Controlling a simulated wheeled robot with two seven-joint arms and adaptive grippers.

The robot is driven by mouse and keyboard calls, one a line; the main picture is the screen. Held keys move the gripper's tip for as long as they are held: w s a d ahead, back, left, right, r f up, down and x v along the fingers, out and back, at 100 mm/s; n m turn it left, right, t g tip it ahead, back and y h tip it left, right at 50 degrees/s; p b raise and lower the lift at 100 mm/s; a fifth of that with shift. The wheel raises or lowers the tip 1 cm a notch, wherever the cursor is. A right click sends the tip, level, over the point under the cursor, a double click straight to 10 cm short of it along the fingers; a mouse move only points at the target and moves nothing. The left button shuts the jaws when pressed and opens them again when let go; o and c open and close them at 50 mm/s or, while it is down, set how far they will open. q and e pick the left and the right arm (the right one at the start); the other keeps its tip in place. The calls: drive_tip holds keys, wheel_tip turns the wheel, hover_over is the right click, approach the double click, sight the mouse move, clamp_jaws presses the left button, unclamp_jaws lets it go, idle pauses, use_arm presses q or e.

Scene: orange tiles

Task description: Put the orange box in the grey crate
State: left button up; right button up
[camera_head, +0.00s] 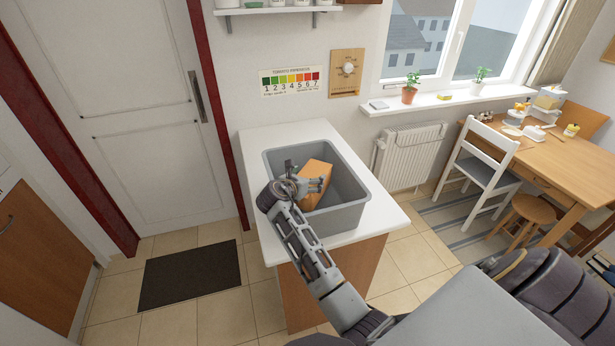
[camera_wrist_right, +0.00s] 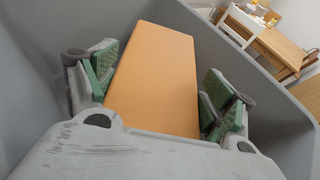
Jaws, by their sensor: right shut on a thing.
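The orange box (camera_head: 316,170) is inside the grey crate (camera_head: 345,217), tilted, with its upper part near the rim. My right gripper (camera_head: 308,186) reaches down into the crate and is shut on the box. In the right wrist view the orange box (camera_wrist_right: 152,75) lies between the green-padded fingers of my right gripper (camera_wrist_right: 150,88), with the grey crate's walls (camera_wrist_right: 30,75) around it. I cannot tell if the box touches the crate floor; its lower end is hidden. My left gripper is not in view.
The crate stands on a white counter (camera_head: 290,131) with little free room around it. A white chair (camera_head: 485,165), a stool (camera_head: 522,218) and a wooden table (camera_head: 550,150) stand at the right. A dark mat (camera_head: 190,275) lies on the floor at the left.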

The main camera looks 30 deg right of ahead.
drive_tip(key=o, duration=1.4)
drive_tip(key=shift+c, duration=0.2)
drive_tip(key=shift+r, duration=0.25)
drive_tip(key=shift+r+b, duration=0.3)
drive_tip(key=shift+b, duration=0.25)
drive_tip(key=shift+s+a+r+p, duration=0.2)
drive_tip(key=shift+a+r+p, duration=0.15)
drive_tip(key=shift+p, duration=0.25)
drive_tip(key=shift+p+v, duration=0.95)
drive_tip(key=shift+v, duration=0.1)
drive_tip(key=v, duration=0.9)
drive_tip(key=shift+a+f, duration=0.1)
drive_tip(key=shift+f, duration=0.1)
